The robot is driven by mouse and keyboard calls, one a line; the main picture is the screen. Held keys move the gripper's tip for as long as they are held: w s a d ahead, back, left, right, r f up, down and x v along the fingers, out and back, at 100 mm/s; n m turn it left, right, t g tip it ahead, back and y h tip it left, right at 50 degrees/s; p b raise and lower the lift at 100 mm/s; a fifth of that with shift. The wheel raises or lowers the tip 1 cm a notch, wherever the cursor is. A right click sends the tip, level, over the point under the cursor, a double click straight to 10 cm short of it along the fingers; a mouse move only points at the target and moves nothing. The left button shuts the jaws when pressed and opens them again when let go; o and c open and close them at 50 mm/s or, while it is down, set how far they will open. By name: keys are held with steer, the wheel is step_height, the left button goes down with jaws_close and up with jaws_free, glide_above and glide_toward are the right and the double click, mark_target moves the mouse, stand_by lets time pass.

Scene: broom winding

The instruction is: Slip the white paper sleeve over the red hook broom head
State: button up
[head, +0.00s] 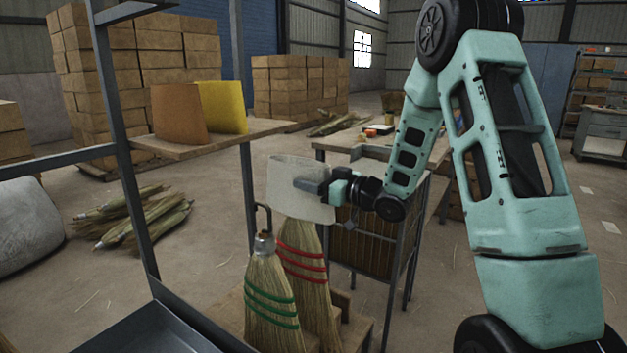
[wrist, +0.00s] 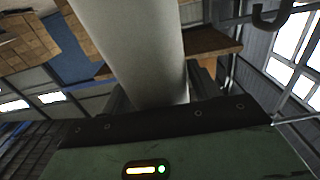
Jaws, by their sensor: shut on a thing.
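A white paper sleeve (head: 290,185) is held by my gripper (head: 312,187), which is shut on its side. The sleeve also fills the upper middle of the wrist view (wrist: 135,45). In the head view its lower edge overlaps the top of the broom head with red bands (head: 302,262). That broom's top and any hook are hidden behind the sleeve. I cannot tell whether the sleeve is around the top or only in front of it. A broom head with green bands (head: 268,305) stands upright in front, its dark hook (head: 263,218) bare.
An orange sleeve (head: 178,112) and a yellow sleeve (head: 222,107) stand on a wooden shelf (head: 215,140) at the upper left. A grey metal frame (head: 128,150) rises left of the brooms. A work table (head: 345,143) stands behind my arm.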

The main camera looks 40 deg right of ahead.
mark_target(313, 233)
steer(key=shift+f+b, duration=0.7)
steer(key=shift+f, duration=0.35)
steer(key=shift+f+b, duration=5)
steer(key=shift+f, duration=1.45)
steer(key=shift+f+b, duration=4)
steer(key=shift+f, duration=1.45)
steer(key=shift+f+b, duration=0.55)
steer(key=shift+f, duration=0.2)
